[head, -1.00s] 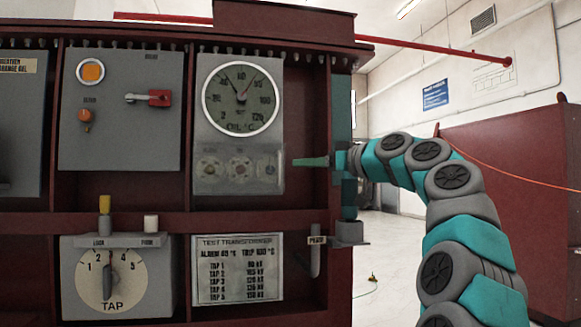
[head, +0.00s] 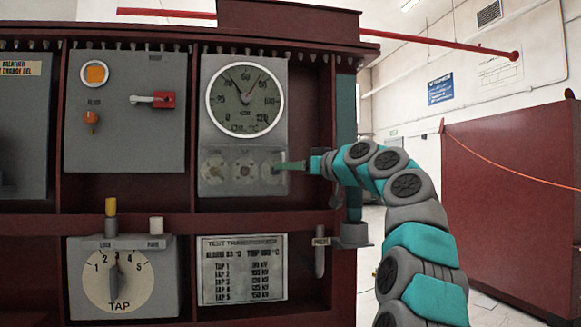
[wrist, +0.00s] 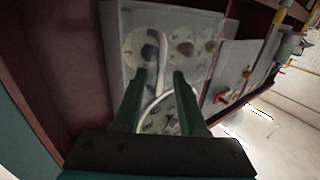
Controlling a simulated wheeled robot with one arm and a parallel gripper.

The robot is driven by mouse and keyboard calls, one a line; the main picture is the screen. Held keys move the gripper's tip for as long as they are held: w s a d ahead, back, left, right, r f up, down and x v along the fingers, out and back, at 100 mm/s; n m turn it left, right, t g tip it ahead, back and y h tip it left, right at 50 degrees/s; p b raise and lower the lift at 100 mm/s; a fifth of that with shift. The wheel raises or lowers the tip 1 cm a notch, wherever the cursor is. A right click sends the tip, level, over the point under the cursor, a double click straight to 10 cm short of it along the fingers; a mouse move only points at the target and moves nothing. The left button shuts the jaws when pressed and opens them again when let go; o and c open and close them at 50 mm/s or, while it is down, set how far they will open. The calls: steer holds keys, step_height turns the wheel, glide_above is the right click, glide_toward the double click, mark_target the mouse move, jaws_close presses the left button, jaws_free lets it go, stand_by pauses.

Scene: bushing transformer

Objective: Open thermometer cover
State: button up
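The thermometer (head: 244,100) is a round white-rimmed dial on a grey panel. Below it a translucent cover (head: 228,188) lies flat over three small round knobs and appears closed. My gripper (head: 280,166) reaches in from the right, its green fingers in front of the cover's right end in the head view. In the wrist view, my gripper (wrist: 160,73) has its two fingers apart. A pale curved strip (wrist: 162,52) shows between the fingertips; I cannot tell if they touch it. Part of the dial shows between the fingers (wrist: 158,118).
A dark red frame post and grey-green column (head: 346,110) stand right of the panel. A shelf rail (head: 190,224) runs below, over a tap selector (head: 117,277) and a text plate (head: 242,270). A red-handled switch (head: 163,100) is left.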

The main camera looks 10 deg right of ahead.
jaws_close()
stand_by(1.2)
